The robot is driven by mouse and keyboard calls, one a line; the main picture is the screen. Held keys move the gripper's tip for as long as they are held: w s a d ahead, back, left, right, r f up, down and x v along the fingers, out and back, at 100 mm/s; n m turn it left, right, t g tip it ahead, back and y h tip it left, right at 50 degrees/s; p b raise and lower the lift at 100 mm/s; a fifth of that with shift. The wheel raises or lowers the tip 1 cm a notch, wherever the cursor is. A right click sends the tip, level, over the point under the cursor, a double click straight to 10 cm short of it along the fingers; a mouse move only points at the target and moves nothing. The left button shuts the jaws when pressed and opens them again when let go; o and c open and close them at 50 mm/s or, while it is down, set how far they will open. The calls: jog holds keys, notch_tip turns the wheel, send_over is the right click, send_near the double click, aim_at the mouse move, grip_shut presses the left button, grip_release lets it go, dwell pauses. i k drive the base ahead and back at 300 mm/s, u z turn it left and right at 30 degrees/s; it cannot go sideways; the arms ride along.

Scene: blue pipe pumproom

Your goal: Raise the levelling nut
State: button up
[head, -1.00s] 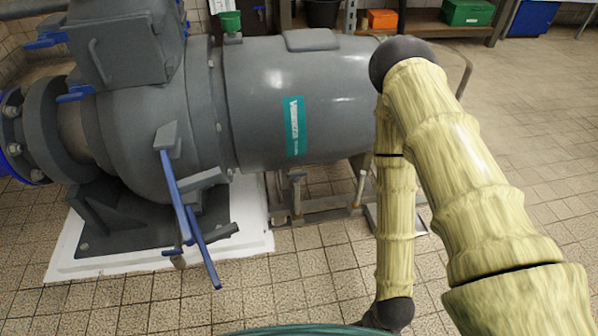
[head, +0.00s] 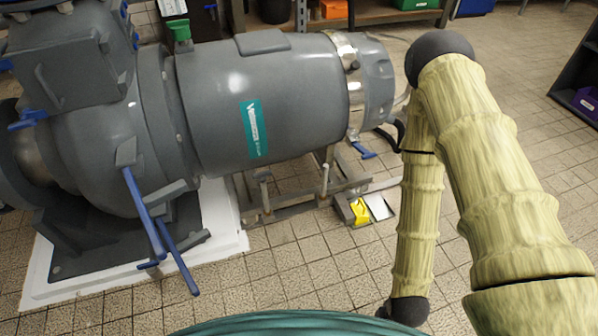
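A large grey pump-motor (head: 285,95) with a teal label fills the left and middle of the head view. Under it stands a low metal frame (head: 290,210). Two upright rods rise from the frame, a left one (head: 264,188) and a right one (head: 325,180). They could be levelling screws, but a nut is too small to make out. My arm, pale yellow with dark joints, runs down the right side. My gripper is not in view.
A yellow object (head: 360,211) lies by the frame's right end, beside a pale plate (head: 380,207). Blue handles (head: 175,255) jut out from the pump's front over its white plinth (head: 110,275). Tiled floor (head: 300,270) is open in front. A dark shelf (head: 580,85) stands far right.

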aim_at(262, 177)
jog(key=z, duration=0.75)
jog(key=k, duration=0.85)
jog(key=u, duration=0.8)
jog(key=i, duration=0.5)
